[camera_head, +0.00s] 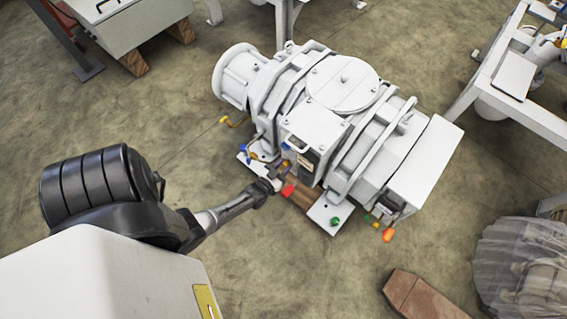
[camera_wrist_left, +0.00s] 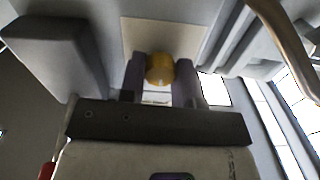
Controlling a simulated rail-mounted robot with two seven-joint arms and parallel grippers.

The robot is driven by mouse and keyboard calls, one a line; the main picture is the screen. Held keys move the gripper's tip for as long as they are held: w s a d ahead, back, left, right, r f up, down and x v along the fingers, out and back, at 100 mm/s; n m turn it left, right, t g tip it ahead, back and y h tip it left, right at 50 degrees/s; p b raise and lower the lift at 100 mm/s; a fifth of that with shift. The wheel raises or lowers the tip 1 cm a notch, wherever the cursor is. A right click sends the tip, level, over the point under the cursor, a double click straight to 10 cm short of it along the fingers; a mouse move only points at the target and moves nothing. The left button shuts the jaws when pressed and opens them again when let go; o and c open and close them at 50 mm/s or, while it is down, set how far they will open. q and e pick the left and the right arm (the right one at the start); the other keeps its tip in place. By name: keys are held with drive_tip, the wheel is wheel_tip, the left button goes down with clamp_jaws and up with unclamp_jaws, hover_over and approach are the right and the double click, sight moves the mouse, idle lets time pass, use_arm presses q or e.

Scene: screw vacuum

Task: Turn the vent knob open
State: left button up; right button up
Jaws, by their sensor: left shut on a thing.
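The screw vacuum pump (camera_head: 345,82) is a large white machine in the middle of the head view. My left gripper (camera_head: 279,170) reaches its near side from the lower left. In the left wrist view, a round yellow knob (camera_wrist_left: 160,67) sits between the two dark fingers of my left gripper (camera_wrist_left: 160,74), against a pale panel. The fingers are shut on its sides. In the head view the gripper mostly hides this knob. My right gripper is not in view.
Close to the left gripper are a red part (camera_head: 288,190) and a blue part (camera_head: 253,155). A green knob (camera_head: 335,221) and an orange knob (camera_head: 388,235) are farther right. A wooden block (camera_head: 425,296) and a plastic-wrapped item (camera_head: 525,265) stand on the floor at the lower right.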

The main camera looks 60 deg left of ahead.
use_arm(q)
drive_tip(key=m+p, duration=0.1)
drive_tip(key=m, duration=0.4)
drive_tip(key=shift+m, duration=1.9)
drive_tip(key=shift+f+m, duration=0.1)
drive_tip(key=shift+m, duration=0.3)
drive_tip(key=o, duration=0.9)
drive_tip(key=shift+s, duration=0.1)
